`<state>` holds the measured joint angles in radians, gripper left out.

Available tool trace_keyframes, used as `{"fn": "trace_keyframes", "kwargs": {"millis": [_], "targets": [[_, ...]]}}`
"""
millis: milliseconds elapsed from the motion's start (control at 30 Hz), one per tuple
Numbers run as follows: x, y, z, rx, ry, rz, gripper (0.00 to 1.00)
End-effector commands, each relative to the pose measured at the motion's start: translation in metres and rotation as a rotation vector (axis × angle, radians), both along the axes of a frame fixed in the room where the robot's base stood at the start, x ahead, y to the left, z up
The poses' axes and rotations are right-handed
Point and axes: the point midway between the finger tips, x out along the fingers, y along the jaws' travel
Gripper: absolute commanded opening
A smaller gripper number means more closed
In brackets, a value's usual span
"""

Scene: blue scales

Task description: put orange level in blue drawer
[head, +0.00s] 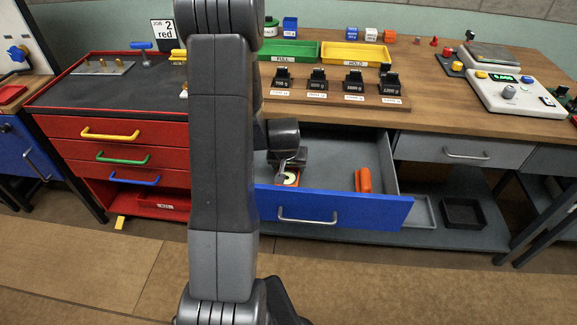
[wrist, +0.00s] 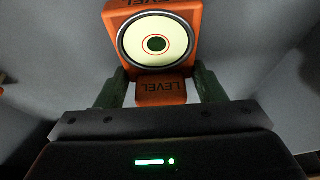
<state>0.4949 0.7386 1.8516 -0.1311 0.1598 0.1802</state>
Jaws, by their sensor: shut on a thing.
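The orange level (wrist: 160,92) has a round pale dial with a red ring and faces the camera in the wrist view. My gripper (wrist: 160,75) is shut on its lower block, with a dark green finger on each side. In the head view the level (head: 291,178) shows at the tip of my gripper (head: 287,168), within the outline of the open blue drawer (head: 335,210). I cannot tell whether it touches the drawer floor. My arm hides the drawer's left part.
Another orange object (head: 363,181) lies at the drawer's right side. The wooden bench (head: 430,115) above carries black weights (head: 353,84), a green tray (head: 290,50), a yellow tray (head: 358,54) and a scale (head: 510,92). A red cabinet (head: 120,130) stands left.

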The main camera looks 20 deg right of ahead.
Motion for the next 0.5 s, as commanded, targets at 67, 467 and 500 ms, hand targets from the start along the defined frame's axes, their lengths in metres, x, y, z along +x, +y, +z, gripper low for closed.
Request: {"fn": "trace_keyframes", "kwargs": {"millis": [67,467,500], "targets": [[0.0001,0.0,-0.0026,0.0,0.0,0.0,0.35],[0.0,0.0,-0.0022,0.0,0.0,0.0,0.85],[0.0,0.0,-0.0017,0.0,0.0,0.0,0.85]]}}
